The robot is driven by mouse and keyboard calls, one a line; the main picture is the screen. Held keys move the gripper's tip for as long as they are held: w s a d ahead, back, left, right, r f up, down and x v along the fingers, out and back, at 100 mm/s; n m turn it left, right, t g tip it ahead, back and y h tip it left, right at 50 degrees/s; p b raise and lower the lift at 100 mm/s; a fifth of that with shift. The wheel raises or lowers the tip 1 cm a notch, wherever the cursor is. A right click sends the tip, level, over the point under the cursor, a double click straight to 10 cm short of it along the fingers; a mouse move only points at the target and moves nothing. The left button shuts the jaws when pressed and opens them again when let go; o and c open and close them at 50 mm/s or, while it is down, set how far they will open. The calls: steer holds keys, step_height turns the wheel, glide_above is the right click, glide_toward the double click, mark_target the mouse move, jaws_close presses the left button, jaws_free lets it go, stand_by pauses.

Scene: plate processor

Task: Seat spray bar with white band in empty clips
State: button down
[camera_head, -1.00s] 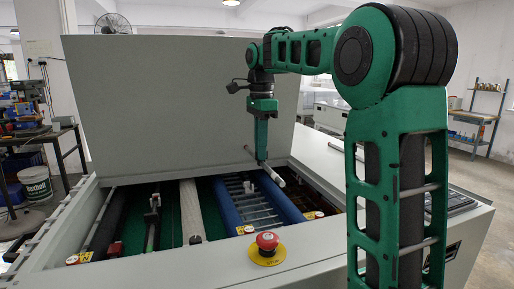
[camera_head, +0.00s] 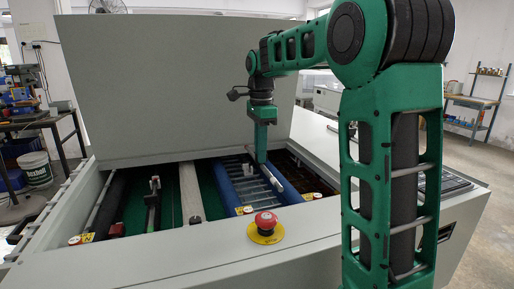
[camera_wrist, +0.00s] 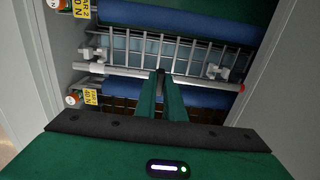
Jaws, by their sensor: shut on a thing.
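My gripper (camera_wrist: 161,75) is shut on a thin grey spray bar (camera_wrist: 200,78), gripping it near the middle. The bar runs almost level across the wrist view, with a white band (camera_wrist: 96,67) near its left end and a red tip at its right. In the head view, my gripper (camera_head: 261,160) points down into the open machine, with the bar (camera_head: 273,178) below it. White clips show at left (camera_wrist: 100,51) and right (camera_wrist: 217,72) in the wrist view, just above the bar in the picture. I cannot tell whether the bar touches them.
Blue rollers (camera_wrist: 180,20) lie on both sides of the slatted rack. The machine's walls (camera_wrist: 285,60) close in at both ends. The raised lid (camera_head: 170,90) stands behind, and a red stop button (camera_head: 265,220) is in front.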

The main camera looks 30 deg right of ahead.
steer(key=shift+f, duration=4)
steer(key=c, duration=1.8)
jaws_free()
steer(key=shift+o, duration=0.2)
step_height(320, 180, up, 10)
steer(key=shift+w+r, duration=0.1)
steer(key=shift+r, duration=0.2)
